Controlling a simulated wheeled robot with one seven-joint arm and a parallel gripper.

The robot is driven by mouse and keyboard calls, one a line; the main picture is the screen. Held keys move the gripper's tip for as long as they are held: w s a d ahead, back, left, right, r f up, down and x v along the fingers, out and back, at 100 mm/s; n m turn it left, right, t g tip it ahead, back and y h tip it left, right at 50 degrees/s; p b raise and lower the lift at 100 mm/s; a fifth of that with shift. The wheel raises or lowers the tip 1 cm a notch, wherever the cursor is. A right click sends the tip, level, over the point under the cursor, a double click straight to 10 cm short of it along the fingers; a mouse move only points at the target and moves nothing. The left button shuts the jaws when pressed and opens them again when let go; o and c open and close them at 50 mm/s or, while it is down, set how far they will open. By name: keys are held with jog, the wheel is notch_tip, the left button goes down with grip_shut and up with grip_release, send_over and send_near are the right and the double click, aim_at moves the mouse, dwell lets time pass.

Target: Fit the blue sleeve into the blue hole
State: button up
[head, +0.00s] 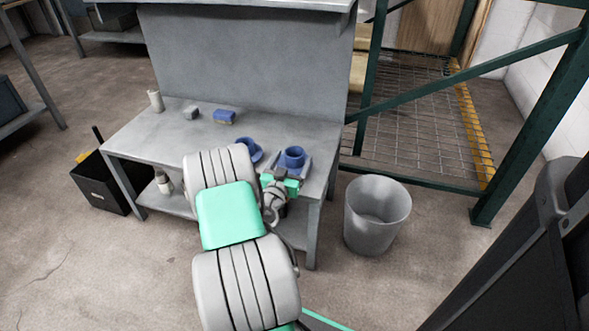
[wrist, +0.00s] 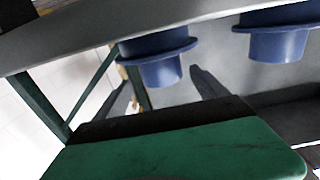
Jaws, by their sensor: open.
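Two blue flanged, round pieces stand at the right end of the grey bench. One (head: 293,155) is on a grey plate just beyond my gripper (head: 285,174). The other (head: 252,155) is left of it, partly hidden by my arm. In the wrist view, which looks inverted, one blue piece (wrist: 160,68) lies between the fingertips of my gripper (wrist: 161,80), and the other (wrist: 278,43) is off to the right. My gripper is open and holds nothing; whether its fingers touch the nearer piece I cannot tell. Which piece is the sleeve, and the hole's inside, are unclear.
The grey bench (head: 140,137) has a back panel. A blue block (head: 224,116), a grey block (head: 191,112) and a pale cup (head: 155,101) stand farther left on it. A grey bin (head: 377,215) is right of the bench; green racking (head: 400,171) stands behind it.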

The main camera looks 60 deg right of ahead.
jog(key=d, duration=0.3)
jog(key=shift+w+d+f, duration=0.2)
jog(key=shift+w+d, duration=0.2)
jog(key=shift+c, duration=0.5)
jog(key=c, duration=1.6)
